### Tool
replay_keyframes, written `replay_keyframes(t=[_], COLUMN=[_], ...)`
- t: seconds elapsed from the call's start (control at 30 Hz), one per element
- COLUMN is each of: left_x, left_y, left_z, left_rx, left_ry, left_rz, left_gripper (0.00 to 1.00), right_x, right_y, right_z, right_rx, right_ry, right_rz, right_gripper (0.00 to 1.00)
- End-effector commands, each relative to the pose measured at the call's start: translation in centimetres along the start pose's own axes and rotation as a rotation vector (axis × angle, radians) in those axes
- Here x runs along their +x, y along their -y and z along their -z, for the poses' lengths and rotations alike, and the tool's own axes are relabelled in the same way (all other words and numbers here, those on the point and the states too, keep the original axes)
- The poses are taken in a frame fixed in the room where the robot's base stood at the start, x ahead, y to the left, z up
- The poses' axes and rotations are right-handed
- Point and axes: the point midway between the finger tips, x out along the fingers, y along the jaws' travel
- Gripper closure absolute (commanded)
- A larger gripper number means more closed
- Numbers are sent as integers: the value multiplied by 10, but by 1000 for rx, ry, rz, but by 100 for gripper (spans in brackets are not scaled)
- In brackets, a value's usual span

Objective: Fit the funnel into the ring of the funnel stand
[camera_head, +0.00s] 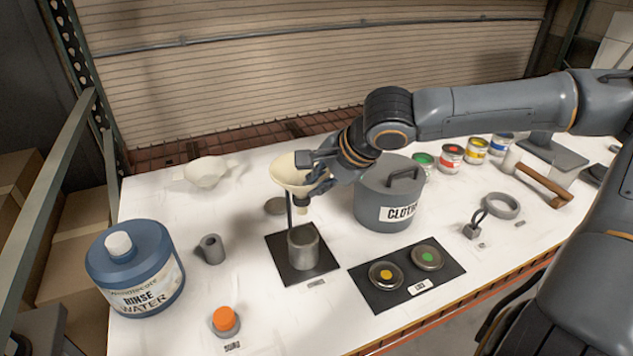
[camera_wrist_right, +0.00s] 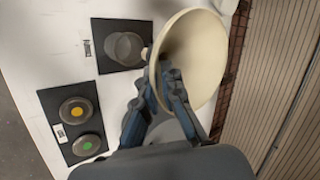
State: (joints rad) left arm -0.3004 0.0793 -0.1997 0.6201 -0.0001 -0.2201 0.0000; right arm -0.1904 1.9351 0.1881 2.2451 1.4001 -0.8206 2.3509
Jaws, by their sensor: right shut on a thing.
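The cream funnel (camera_head: 287,172) is in my right gripper (camera_head: 318,183), wide mouth up and slightly tilted, above the funnel stand. In the right wrist view the funnel (camera_wrist_right: 205,62) fills the upper middle, with the right gripper's fingers (camera_wrist_right: 170,80) shut at its side. The stand shows as a thin dark rod (camera_head: 290,213) rising from a black base (camera_head: 281,248). A grey cup (camera_head: 304,252) stands on that base below the funnel; it also shows in the wrist view (camera_wrist_right: 124,48). I cannot make out the ring; the funnel and gripper cover that area. My left gripper is not in view.
A grey lidded pot (camera_head: 376,203) stands close right of the stand. A blue rinse-water jug (camera_head: 140,268) and a grey cylinder (camera_head: 211,249) are at left. A pale crumpled cloth-like item (camera_head: 207,172) lies behind.

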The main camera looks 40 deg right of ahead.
Motion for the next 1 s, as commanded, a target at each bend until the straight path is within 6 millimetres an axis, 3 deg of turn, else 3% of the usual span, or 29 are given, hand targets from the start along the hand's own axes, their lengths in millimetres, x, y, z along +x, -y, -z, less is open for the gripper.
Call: replay_keyframes(t=[0.4, 0.5, 0.57, 1.0], left_x=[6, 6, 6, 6], left_y=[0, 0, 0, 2], left_z=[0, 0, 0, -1], left_rx=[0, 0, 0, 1], left_ry=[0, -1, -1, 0], left_rz=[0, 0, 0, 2], left_gripper=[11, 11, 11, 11], right_x=[5, 5, 5, -2], right_y=[-4, -4, -4, -3], right_z=[0, 0, 0, 0], right_rx=[0, 0, 0, 1], right_ry=[0, 0, 0, -1], right_rz=[0, 0, 0, 5], right_gripper=[100, 77, 67, 67])
